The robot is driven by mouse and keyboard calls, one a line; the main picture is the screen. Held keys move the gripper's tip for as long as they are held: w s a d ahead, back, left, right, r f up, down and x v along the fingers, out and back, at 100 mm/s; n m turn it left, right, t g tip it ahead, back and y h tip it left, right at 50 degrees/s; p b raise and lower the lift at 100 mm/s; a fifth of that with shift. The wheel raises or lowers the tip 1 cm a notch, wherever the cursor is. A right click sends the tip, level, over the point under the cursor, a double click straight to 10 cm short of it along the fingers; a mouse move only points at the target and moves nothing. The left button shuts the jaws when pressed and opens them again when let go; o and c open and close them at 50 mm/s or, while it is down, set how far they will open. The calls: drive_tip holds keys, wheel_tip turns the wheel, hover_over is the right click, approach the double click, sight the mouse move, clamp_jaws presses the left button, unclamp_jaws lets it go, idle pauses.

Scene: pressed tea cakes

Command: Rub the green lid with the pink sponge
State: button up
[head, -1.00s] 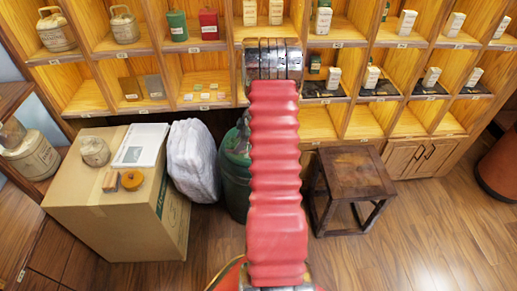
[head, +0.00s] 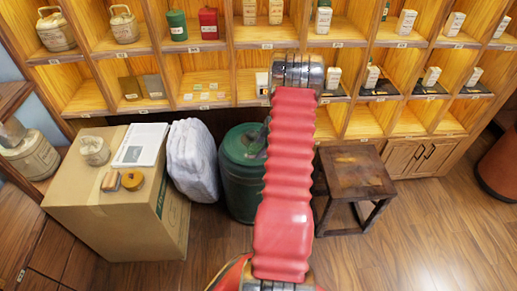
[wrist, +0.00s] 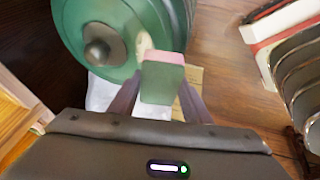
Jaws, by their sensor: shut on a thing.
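The green lid (head: 241,146) tops a dark green canister (head: 240,198) standing on the floor, partly hidden by my arm in the head view. In the wrist view the lid (wrist: 72,30) fills the upper left, with a round grey knob (wrist: 101,48) in its middle. My gripper (wrist: 160,98) is shut on the pink sponge (wrist: 165,57); its pink part shows as a band along the top, above a green face. The sponge overlaps the lid's right edge in the picture; I cannot tell if they touch. The gripper is hidden in the head view.
A white wrapped bundle (head: 193,160) stands left of the canister, beside a cardboard box (head: 112,215) with small things on top. A dark wooden stool (head: 357,172) stands to the right. Wooden shelves (head: 200,62) line the back. The floor at the front right is clear.

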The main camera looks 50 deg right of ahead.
drive_tip(key=shift+w+d+f, duration=0.15)
drive_tip(key=shift+d+f, duration=0.05)
drive_tip(key=shift+f, duration=1.05)
drive_tip(key=shift+w+d+f, duration=0.15)
drive_tip(key=shift+f, duration=1.05)
drive_tip(key=shift+w+d+f, duration=0.15)
drive_tip(key=shift+f, duration=0.9)
drive_tip(key=shift+w+d, duration=0.1)
drive_tip(key=shift+w+d+r, duration=0.2)
drive_tip(key=shift+w+d, duration=0.25)
drive_tip(key=shift+d, duration=0.1)
drive_tip(key=shift+w+d+r, duration=0.15)
drive_tip(key=shift+w+d, duration=0.3)
drive_tip(key=shift+d, duration=0.05)
drive_tip(key=shift+w+d, duration=0.1)
drive_tip(key=shift+w+d+r, duration=0.2)
drive_tip(key=shift+w+d, duration=0.75)
drive_tip(key=shift+d, duration=0.15)
drive_tip(key=shift+w, duration=0.1)
